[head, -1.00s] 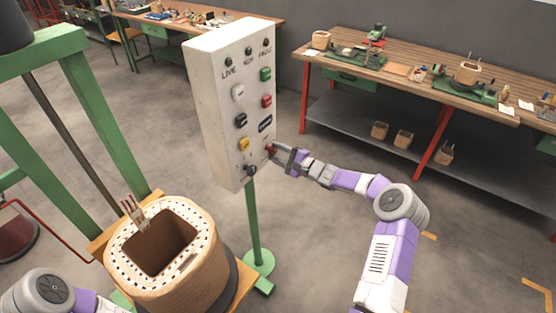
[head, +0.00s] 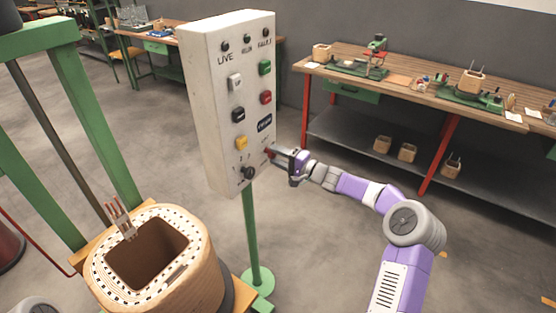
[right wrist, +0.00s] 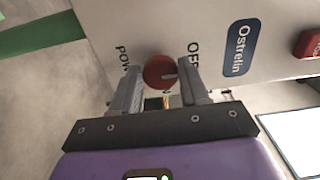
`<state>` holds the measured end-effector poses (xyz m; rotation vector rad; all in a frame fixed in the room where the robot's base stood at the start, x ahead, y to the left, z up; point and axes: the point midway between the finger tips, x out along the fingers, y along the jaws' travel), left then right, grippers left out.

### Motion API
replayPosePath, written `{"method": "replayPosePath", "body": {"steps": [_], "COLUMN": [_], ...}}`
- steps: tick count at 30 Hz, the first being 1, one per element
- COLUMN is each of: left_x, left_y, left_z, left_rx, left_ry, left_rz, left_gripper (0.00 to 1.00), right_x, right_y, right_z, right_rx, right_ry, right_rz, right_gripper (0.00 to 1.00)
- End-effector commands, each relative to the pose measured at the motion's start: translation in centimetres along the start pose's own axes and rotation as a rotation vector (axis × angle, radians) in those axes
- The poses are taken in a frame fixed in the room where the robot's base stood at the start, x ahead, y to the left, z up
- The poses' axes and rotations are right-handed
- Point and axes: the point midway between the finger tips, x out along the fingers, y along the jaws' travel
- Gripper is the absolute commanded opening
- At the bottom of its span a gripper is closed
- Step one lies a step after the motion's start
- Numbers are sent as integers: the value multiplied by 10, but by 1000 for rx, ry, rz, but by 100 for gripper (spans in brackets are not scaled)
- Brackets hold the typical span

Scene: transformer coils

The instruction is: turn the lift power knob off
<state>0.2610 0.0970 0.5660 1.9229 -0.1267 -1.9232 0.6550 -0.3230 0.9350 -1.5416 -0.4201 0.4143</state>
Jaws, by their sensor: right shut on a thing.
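The lift power knob is a round red knob (right wrist: 158,70) with a pale mark on its right side in the right wrist view. It sits on the white control panel (head: 205,110), low on its right side in the head view. My right gripper (right wrist: 161,82) is shut on the knob, one grey finger on each side. In the head view, my right gripper (head: 275,154) meets the panel and mostly hides the knob. Beside the knob, the right wrist view shows an "OFF" label and a "POW" label, both partly covered. My left gripper is out of view.
The panel also carries several coloured buttons and a black selector (head: 249,173), close left of my right gripper. A green post (head: 252,235) holds it up. A wooden coil (head: 185,280) stands at front left. A workbench (head: 420,85) stands behind right; open floor lies between.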

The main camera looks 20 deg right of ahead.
Motion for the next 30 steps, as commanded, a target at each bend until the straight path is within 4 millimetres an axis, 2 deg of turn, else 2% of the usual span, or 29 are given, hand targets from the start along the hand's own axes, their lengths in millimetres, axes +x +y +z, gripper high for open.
{"method": "replayPosePath", "body": {"steps": [10, 11, 15, 25, 30], "left_x": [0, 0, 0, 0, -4], "left_y": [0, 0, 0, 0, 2], "left_z": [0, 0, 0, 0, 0], "left_rx": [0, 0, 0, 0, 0], "left_ry": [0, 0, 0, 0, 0], "left_rz": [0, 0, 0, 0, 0], "left_gripper": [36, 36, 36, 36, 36], "right_x": [0, 0, 0, -3, -26], "right_y": [1, 0, 0, 0, 0], "right_z": [0, 0, 0, 0, -1], "right_rx": [-6, -6, -5, -4, -3], "right_ry": [0, 0, 0, 0, 3], "right_rz": [3, 2, 2, 2, 4], "right_gripper": [14, 47, 69, 69, 69]}}
